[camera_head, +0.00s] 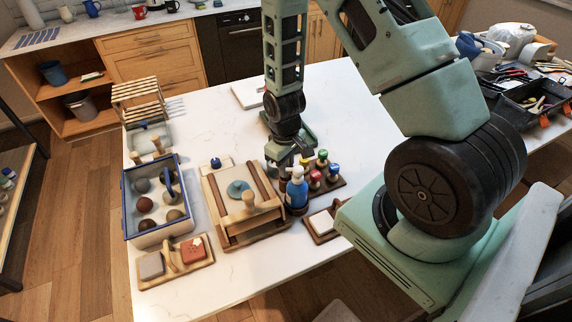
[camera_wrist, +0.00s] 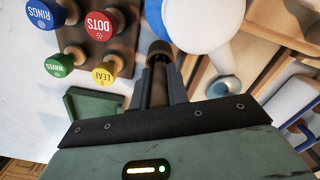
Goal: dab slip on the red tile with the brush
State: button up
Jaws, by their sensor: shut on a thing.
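The red tile (camera_head: 193,250) lies on a small wooden board at the front left of the white table, with white marks on its top. A grey tile (camera_head: 151,265) lies beside it. My gripper (camera_head: 287,164) is over the table, behind and to the right of the red tile and well apart from it. In the wrist view my gripper (camera_wrist: 160,88) is shut on a slim thing with a brown rounded end (camera_wrist: 160,50), seemingly the brush. Its bristles cannot be made out. No slip container can be told for certain.
A blue bottle (camera_head: 297,192) stands close to my gripper, next to a rack of coloured stamps (camera_head: 340,182). The table's front edge is clear.

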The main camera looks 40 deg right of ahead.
jog(key=o, duration=0.9)
jog(key=shift+c, duration=0.2)
notch_tip(320, 180, up, 17)
jog(key=b, duration=0.3)
jog(key=shift+w+r+b, duration=0.2)
jog(key=shift+b, duration=0.2)
